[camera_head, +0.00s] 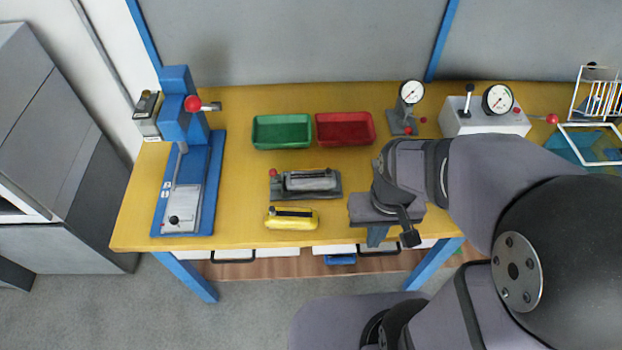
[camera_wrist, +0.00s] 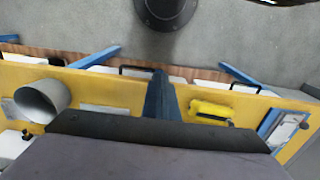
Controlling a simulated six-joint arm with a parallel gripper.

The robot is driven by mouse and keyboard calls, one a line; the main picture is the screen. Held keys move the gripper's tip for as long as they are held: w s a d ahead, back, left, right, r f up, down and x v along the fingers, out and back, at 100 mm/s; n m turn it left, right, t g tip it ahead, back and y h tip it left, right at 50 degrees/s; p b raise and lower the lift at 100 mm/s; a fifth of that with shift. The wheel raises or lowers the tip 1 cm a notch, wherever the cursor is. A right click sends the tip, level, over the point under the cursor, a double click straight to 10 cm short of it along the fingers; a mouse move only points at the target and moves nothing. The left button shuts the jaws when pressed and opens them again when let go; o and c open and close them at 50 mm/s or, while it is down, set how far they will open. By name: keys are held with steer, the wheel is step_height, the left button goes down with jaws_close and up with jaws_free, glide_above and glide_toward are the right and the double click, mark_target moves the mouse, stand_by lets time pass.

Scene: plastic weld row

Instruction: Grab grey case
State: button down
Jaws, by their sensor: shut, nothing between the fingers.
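The grey case (camera_head: 310,181) sits on a dark base with a red knob at one end, in the middle of the yellow table in the head view. My gripper (camera_head: 377,237) is to its right, over the table's front edge, and apart from it. In the wrist view the gripper's dark blue fingers (camera_wrist: 158,92) are together, with nothing between them. The grey case does not show in the wrist view, where my gripper's body covers the lower part.
A yellow case (camera_head: 291,218) lies just in front of the grey one. Green (camera_head: 281,146) and red (camera_head: 345,143) trays stand behind. A blue press (camera_head: 186,185) is at left. In the wrist view a grey cylinder (camera_wrist: 40,104) stands at left.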

steer(key=c, duration=1.7)
jaws_free()
